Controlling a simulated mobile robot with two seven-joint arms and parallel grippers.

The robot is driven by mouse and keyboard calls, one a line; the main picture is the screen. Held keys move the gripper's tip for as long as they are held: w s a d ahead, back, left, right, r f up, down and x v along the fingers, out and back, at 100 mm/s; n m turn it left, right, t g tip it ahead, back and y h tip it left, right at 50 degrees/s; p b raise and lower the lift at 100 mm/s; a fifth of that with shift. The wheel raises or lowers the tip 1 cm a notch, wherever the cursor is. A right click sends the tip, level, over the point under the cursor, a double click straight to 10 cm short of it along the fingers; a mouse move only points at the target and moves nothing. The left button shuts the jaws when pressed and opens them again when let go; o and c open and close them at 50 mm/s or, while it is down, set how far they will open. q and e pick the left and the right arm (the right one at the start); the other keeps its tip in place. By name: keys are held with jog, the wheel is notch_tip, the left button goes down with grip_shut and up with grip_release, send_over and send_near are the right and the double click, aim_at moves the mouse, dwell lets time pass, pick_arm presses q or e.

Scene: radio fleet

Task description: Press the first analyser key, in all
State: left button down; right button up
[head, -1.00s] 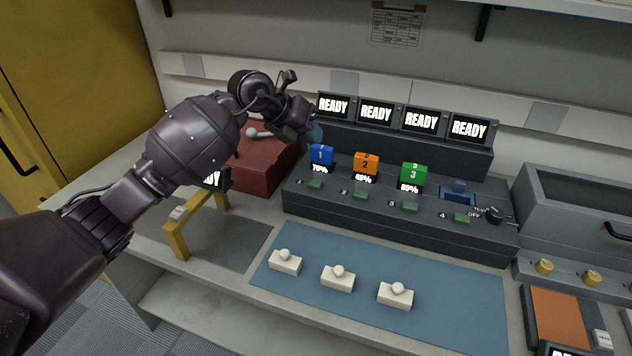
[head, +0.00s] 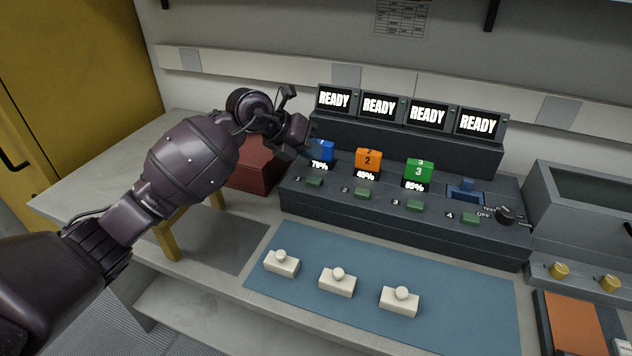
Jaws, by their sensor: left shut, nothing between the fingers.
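The dark analyser (head: 400,225) stands on the bench with a row of small green keys along its front ledge. The first analyser key (head: 314,181) is the leftmost, below the blue block 1 (head: 324,150). My left gripper (head: 309,152) is shut and empty. It is above and behind the first key in the picture, in front of the left part of blue block 1. I cannot tell whether it touches the block. The tips are partly lost against the dark housing. My right gripper is not in view.
Orange block 2 (head: 368,160) and green block 3 (head: 418,172) sit in the analyser; the bay at its right (head: 465,193) is empty. Several screens (head: 380,105) read READY. A blue mat (head: 300,300) with three white pieces lies in front. A red case (head: 255,172) stands left.

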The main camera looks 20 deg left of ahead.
aim_at(312, 178)
pick_arm(q)
notch_tip(312, 178, down, 3)
jog(key=shift+f, duration=0.2)
dwell(1.0)
dwell(0.7)
dwell(0.3)
jog(key=shift+f, duration=0.4)
